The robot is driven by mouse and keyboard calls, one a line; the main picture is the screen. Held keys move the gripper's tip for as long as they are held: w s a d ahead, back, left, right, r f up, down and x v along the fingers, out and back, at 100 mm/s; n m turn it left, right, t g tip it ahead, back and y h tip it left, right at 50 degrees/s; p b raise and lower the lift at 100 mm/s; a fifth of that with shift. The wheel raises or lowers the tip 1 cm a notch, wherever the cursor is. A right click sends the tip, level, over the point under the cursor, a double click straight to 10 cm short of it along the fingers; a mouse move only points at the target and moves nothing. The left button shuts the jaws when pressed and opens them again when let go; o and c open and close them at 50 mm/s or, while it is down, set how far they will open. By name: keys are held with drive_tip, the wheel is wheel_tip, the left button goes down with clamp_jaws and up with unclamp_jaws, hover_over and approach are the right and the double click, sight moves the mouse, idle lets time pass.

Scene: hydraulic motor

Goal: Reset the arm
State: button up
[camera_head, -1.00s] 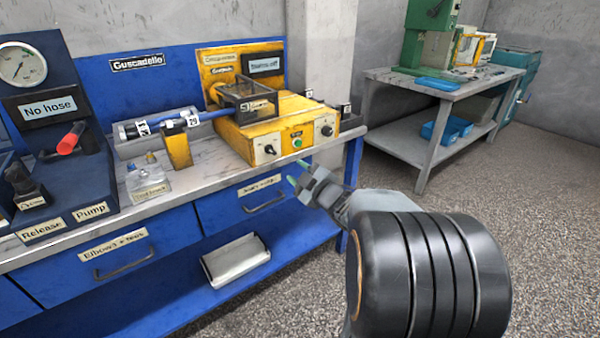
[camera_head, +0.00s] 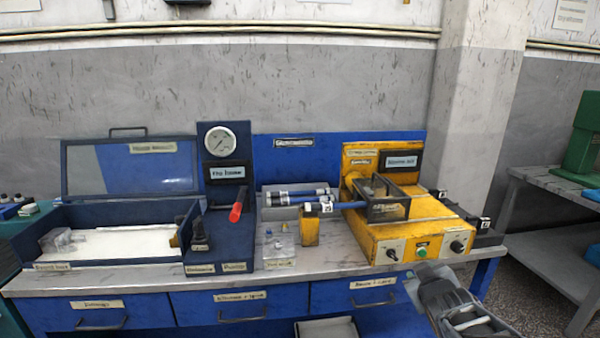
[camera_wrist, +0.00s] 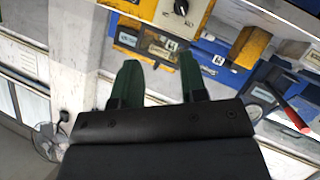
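My gripper (camera_head: 426,270) shows at the lower right in the head view, in front of the bench's right end and close to the yellow machine's front. In the wrist view my gripper (camera_wrist: 158,75) has two dark green fingers, spread apart with nothing between them. The gripper is open and empty. The rest of my arm runs out of the head view at the bottom right.
The blue workbench (camera_head: 150,277) carries a yellow machine (camera_head: 400,235) with knobs, a gauge panel (camera_head: 225,165) with a red-handled lever (camera_head: 237,207), and an open blue case (camera_head: 130,250). A grey table (camera_head: 545,180) stands at the right.

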drive_tip(key=s+a+r+m+g+y+p, duration=0.1)
drive_tip(key=s+a+r+m+g+p, duration=0.1)
drive_tip(key=s+a+r+g+p, duration=0.2)
drive_tip(key=s+a+r+m+g+y+p, duration=0.1)
drive_tip(key=s+a+r+g+y+p, duration=0.1)
drive_tip(key=s+a+r+g+p, duration=0.3)
drive_tip(key=s+a+p, duration=0.3)
drive_tip(key=s, duration=0.2)
drive_tip(key=shift+s+a+m, duration=0.15)
drive_tip(key=shift+s+m, duration=0.25)
